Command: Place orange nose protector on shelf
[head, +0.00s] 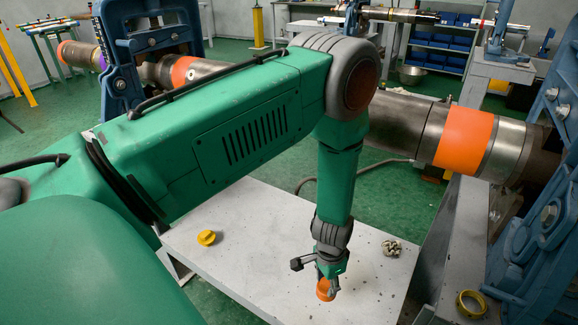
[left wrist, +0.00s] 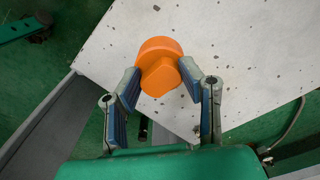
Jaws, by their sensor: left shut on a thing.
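The orange nose protector (head: 325,290) is at the tip of my left gripper (head: 329,277), over the speckled white shelf (head: 260,210) in the head view. In the left wrist view the orange nose protector (left wrist: 160,66) sits between the two fingertips of my left gripper (left wrist: 160,88), which are shut on its sides. The white shelf top (left wrist: 250,50) is behind it. I cannot tell whether the protector touches the shelf. My right gripper is not in view.
A yellow cap (head: 206,238) lies on the shelf to the left, and a small pile of metal pieces (head: 391,248) to the right. A yellow ring (head: 471,304) rests at lower right. A large pipe with an orange band (head: 464,138) sits in a blue vise (head: 545,215).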

